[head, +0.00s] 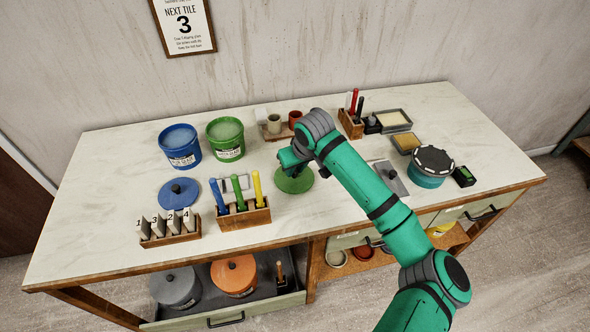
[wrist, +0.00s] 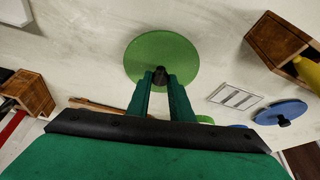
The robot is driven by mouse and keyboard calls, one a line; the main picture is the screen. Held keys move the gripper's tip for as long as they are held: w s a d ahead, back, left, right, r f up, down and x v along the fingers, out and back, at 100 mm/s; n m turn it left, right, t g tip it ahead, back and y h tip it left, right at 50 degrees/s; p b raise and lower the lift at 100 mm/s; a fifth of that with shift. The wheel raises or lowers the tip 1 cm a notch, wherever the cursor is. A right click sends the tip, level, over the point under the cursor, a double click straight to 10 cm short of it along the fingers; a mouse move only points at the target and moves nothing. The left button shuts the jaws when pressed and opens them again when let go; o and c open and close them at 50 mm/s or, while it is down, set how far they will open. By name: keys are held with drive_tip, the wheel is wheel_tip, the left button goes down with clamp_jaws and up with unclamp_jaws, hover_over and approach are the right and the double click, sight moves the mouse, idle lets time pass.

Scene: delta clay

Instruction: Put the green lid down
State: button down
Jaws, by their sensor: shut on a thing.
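The green lid (head: 294,181) is a round disc with a dark knob, near the middle of the table in the head view. My gripper (head: 288,160) is over it, and my arm covers part of the view there. In the wrist view the two fingers of my gripper (wrist: 160,82) are shut on the dark knob of the green lid (wrist: 150,52). I cannot tell whether the lid touches the tabletop or is slightly above it. The open green bucket (head: 226,139) stands behind and to the left of the lid.
A wooden holder (head: 245,217) with blue, green and yellow handles stands close left of the lid. A blue bucket (head: 180,146) and a blue lid (head: 179,194) are farther left. A grey plate with a knob (head: 390,178) lies to the right. Bare tabletop (head: 330,215) lies in front.

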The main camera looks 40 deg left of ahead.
drive_tip(key=shift+f, duration=0.3)
drive_tip(key=shift+f, duration=0.1)
drive_tip(key=c, duration=1.6)
unclamp_jaws()
drive_tip(key=v, duration=1.2)
drive_tip(key=shift+s, duration=0.1)
drive_tip(key=shift+a, duration=0.1)
